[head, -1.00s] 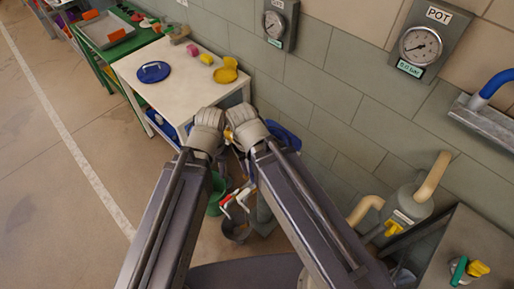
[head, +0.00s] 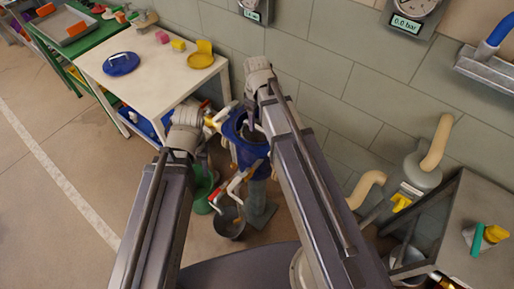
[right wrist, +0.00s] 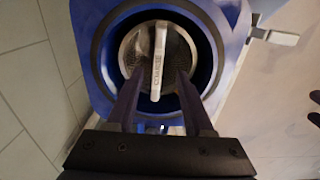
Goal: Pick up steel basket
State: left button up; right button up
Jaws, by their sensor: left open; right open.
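The steel basket (right wrist: 142,45) sits inside a round opening in a blue housing (right wrist: 88,18) in the right wrist view. It looks round and perforated, with a pale bar handle (right wrist: 159,50) across it. My right gripper (right wrist: 157,88) is open, its fingers on either side of the handle's lower part; I cannot tell whether they touch it. In the head view the blue housing (head: 243,150) stands on a grey pedestal, and my right gripper (head: 252,122) is over it, largely hidden by its arm. My left gripper (head: 190,145) is open, left of the housing; its fingers are hard to see.
A white table (head: 150,85) with a blue lid (head: 121,64) and yellow pieces stands behind to the left. A dark bucket (head: 229,224) and a green object (head: 203,190) are on the floor by the pedestal. The tiled wall is close behind; pipes and a bench are at right.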

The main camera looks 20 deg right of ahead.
aim_at(257, 129)
jog(key=shift+f+b, duration=1.1)
jog(key=shift+f, duration=0.15)
jog(key=shift+f, duration=0.1)
notch_tip(257, 129, down, 5)
jog(key=b, duration=0.5)
jog(key=shift+w+d+f, duration=0.1)
jog(key=shift+w, duration=0.05)
jog(key=shift+c, duration=0.4)
grip_shut()
